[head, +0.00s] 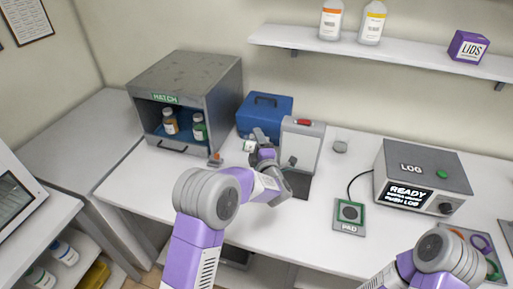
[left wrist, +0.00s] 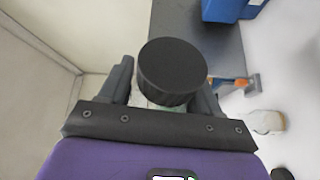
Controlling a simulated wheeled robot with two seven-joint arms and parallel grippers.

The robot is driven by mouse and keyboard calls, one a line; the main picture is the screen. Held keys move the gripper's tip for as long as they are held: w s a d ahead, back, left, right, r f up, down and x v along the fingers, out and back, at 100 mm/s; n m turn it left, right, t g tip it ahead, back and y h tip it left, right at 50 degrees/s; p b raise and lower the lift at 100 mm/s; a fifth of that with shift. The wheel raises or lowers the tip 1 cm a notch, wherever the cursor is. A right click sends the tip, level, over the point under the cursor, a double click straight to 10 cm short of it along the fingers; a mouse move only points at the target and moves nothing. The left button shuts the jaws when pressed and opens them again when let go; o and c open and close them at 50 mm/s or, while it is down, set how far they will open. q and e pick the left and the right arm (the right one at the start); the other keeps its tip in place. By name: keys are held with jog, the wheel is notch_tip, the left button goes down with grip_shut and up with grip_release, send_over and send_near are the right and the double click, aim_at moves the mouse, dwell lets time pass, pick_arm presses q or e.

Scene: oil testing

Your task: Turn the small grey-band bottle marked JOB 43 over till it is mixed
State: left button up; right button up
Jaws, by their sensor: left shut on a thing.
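My left gripper (head: 262,142) is above the table, in front of the blue box. In the left wrist view, it (left wrist: 165,98) is shut on a bottle with a wide black cap (left wrist: 172,72); the cap faces the camera and hides most of the body. A small pale, labelled part of the held bottle (head: 249,146) shows beside the fingers in the head view. Its band and job number cannot be read, and its tilt is unclear. My right arm comes in at the lower right, with its gripper out of view.
The grey HATCH cabinet (head: 190,75) holds two bottles. A blue box (head: 265,108) and a white device (head: 303,140) stand close to the left gripper. The PAD (head: 349,214) and LOG box (head: 423,170), reading READY, are to the right. The front middle table is clear.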

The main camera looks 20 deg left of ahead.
pick_arm(q)
jog(key=shift+r+m, duration=0.1)
jog(key=shift+m, duration=0.2)
